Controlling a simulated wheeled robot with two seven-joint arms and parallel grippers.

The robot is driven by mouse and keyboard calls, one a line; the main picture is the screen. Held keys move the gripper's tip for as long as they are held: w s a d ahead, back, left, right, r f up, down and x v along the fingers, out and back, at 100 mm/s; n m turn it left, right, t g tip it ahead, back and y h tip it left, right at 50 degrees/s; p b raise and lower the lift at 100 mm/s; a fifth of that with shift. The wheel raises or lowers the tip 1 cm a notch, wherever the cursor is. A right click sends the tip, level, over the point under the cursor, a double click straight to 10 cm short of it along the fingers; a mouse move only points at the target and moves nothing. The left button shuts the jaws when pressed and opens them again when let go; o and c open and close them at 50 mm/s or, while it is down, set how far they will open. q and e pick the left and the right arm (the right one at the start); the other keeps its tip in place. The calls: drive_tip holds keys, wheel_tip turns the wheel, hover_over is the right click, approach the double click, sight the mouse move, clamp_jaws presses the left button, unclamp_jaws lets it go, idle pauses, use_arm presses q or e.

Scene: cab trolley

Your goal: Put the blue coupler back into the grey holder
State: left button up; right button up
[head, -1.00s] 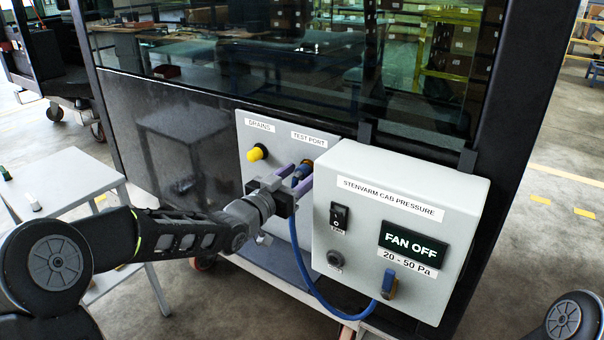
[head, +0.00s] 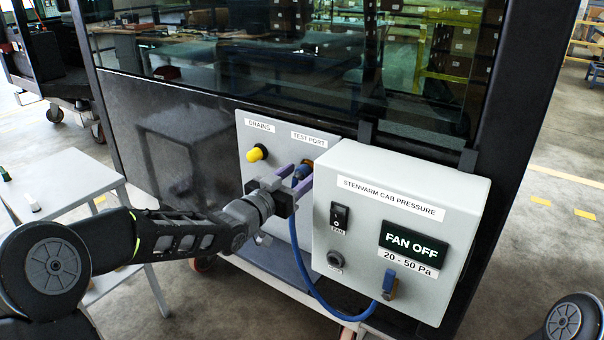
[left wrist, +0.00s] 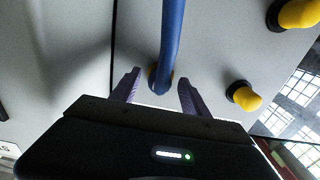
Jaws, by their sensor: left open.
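The blue coupler (head: 301,178) sits at the test port on the grey panel, with its blue hose (head: 299,248) hanging down and looping to the pressure box. My left gripper (head: 294,177) is open, its purple fingers on either side of the coupler. In the left wrist view the left gripper (left wrist: 159,82) has one finger on each side of the blue hose (left wrist: 171,40), with gaps visible. The coupler's end (left wrist: 160,80) is partly hidden by the hose and gripper body. My right gripper is out of view.
The pressure box (head: 400,180) projects close to the right of the left gripper. A yellow drain cap (head: 256,154) is to its upper left; it also shows in the left wrist view (left wrist: 246,97). A grey table (head: 62,180) stands at the left.

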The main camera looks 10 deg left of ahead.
sight(296, 178)
use_arm(q)
drive_tip(key=shift+b, duration=0.3)
drive_tip(key=shift+c, duration=0.2)
clamp_jaws()
idle(0.4)
idle(0.4)
drive_tip(key=shift+s, duration=0.1)
drive_tip(key=shift+v, duration=2.9)
